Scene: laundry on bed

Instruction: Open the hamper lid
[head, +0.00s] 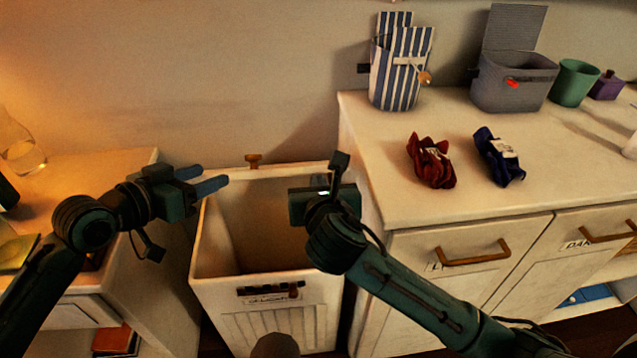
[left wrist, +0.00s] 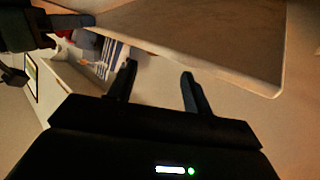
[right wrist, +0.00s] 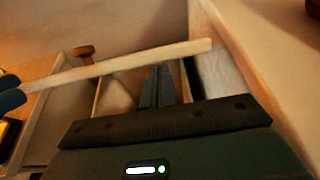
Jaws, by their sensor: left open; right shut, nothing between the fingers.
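The white hamper (head: 270,312) stands between two cabinets, a label on its front. Its lid (head: 290,172) is raised at the back, with its underside towards me and the inside exposed. The wooden knob (head: 253,160) shows beyond its top edge. In the right wrist view the lid (right wrist: 130,66) is a pale slab with the knob (right wrist: 83,55) behind it. My left gripper (head: 207,182) is open and empty at the lid's left side. My right gripper (head: 320,195) is shut and empty at its right side. Its fingertips (right wrist: 158,72) are close to the lid; contact is unclear.
The right cabinet (head: 470,204) holds red cloth (head: 431,161), blue cloth (head: 499,157), a striped bag (head: 396,75), a grey box (head: 512,82) and a green cup (head: 574,83). A left cabinet (head: 100,165) flanks the hamper closely. Little sideways room shows between the cabinets.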

